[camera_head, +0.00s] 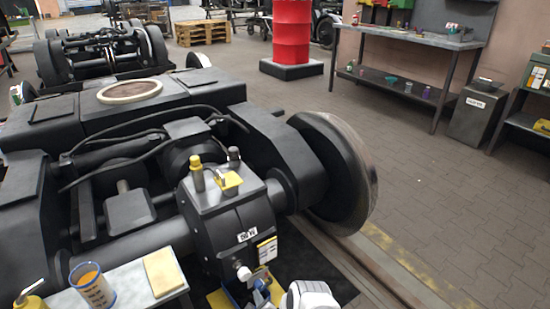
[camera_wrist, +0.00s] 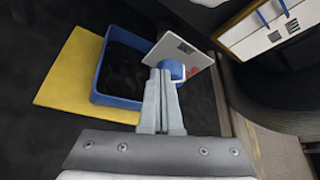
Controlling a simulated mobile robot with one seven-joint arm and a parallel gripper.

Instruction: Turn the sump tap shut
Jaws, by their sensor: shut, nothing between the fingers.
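The dark gearbox (camera_head: 232,215) of the near bogie carries a white label and a yellow-and-white plate on its front. Low on that front are a white round fitting (camera_head: 243,272) and a small blue part (camera_head: 262,284), close to my white wrist at the bottom edge. In the wrist view my gripper (camera_wrist: 160,78) is shut and empty. Its tips are at a blue-and-white round part (camera_wrist: 174,70), which looks like the sump tap, with a pale tag (camera_wrist: 185,48) behind it. I cannot tell whether they touch. The tips partly hide this part, so its turn position is unclear.
A blue tray (camera_wrist: 101,88) with dark contents lies below the fingers, on a yellow mat (camera_wrist: 62,80). A wheel (camera_head: 350,175) stands right of the gearbox. A small table (camera_head: 130,290) holds a cup (camera_head: 93,287) and a yellow pad. Paved floor (camera_head: 440,195) is clear at right.

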